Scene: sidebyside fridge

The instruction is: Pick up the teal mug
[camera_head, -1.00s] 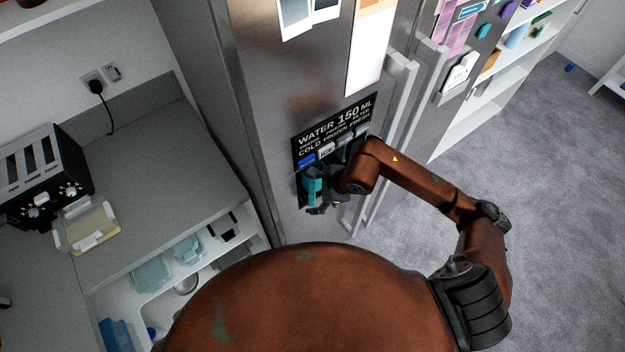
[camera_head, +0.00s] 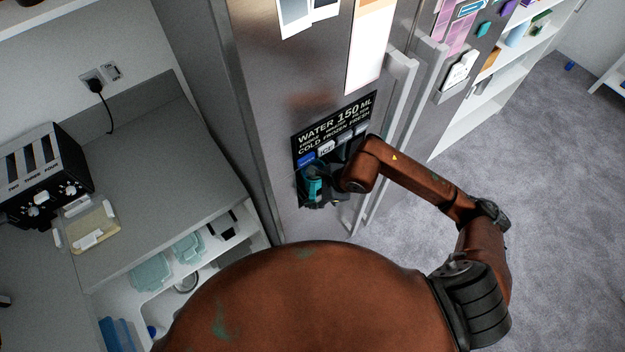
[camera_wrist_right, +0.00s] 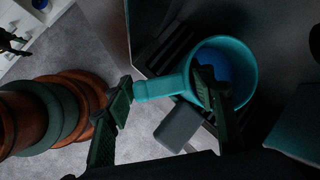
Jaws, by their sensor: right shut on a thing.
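The teal mug (camera_head: 314,186) is at the dark recess of the fridge's water dispenser (camera_head: 335,135). In the right wrist view the mug (camera_wrist_right: 250,62) shows its open rim, with a blue round area inside; I cannot tell whether that is liquid. Its handle points left. My right gripper (camera_wrist_right: 165,86) is shut on the mug, with one finger over the rim and the other at the outer end of the handle. In the head view my right gripper (camera_head: 328,190) is dark and partly hidden by my wrist. My left gripper is out of view.
The fridge door handles (camera_head: 390,120) stand close beside my right forearm. A grey counter (camera_head: 165,170) with a black toaster (camera_head: 42,175) is at the left, above an open drawer (camera_head: 165,300) holding containers. Carpeted floor (camera_head: 540,180) is clear at the right.

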